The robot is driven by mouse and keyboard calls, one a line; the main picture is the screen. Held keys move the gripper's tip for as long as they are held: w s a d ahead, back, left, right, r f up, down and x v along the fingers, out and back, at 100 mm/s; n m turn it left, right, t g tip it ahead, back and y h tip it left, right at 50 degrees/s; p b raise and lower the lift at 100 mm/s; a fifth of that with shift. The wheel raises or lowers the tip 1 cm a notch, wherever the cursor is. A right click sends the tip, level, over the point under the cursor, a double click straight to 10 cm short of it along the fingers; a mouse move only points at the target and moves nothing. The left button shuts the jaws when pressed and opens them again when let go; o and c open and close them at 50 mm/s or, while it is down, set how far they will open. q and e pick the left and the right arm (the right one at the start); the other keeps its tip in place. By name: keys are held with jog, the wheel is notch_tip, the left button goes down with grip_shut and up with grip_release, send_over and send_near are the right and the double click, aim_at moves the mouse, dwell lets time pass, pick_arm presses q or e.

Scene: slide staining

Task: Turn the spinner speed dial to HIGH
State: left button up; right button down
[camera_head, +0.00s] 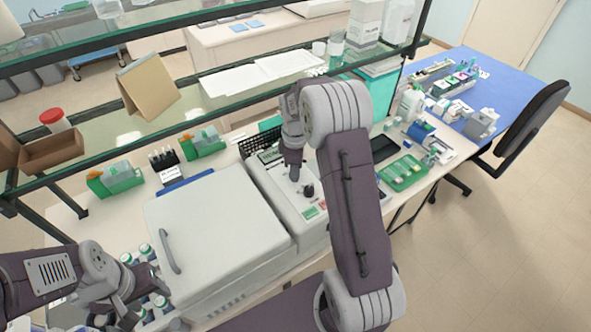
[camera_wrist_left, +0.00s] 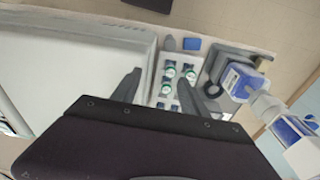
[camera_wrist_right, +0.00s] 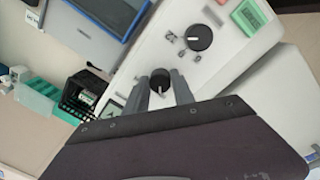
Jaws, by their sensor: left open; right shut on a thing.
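The spinner's control panel (camera_head: 310,210) is pale and sits right of a large closed lid. My right gripper (camera_head: 294,176) points down onto it. In the right wrist view its fingers (camera_wrist_right: 164,78) are shut around a black round dial (camera_wrist_right: 160,82) with a pale mark. A second black dial (camera_wrist_right: 199,38) with a white pointer line stands clear beside it; it also shows in the head view (camera_head: 308,190). The printed labels are too small to read, so I cannot tell which dial is speed. My left gripper (camera_wrist_left: 160,80) is open and empty near a rack of capped vials.
The large white lidded machine (camera_head: 215,225) fills the bench between my arms. Capped vials (camera_wrist_left: 168,72) stand beside its left end. A glass shelf (camera_head: 225,98) crosses above the bench. A green tray (camera_head: 403,172) lies to the right.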

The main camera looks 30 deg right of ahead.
jog(key=shift+a+f, duration=0.1)
jog(key=m, duration=0.4)
jog(key=shift+s+p, duration=0.1)
jog(key=shift+p, duration=0.2)
jog(key=m, duration=0.3)
jog(key=shift+a+m, duration=0.1)
jog(key=shift+m, duration=0.3)
jog(key=m, duration=0.4)
jog(key=shift+g+p, duration=0.35)
jog(key=shift+g, duration=0.05)
jog(key=shift+m, duration=2)
jog(key=c, duration=1.1)
grip_release()
jog(key=shift+o, duration=0.2)
jog(key=shift+w, duration=0.3)
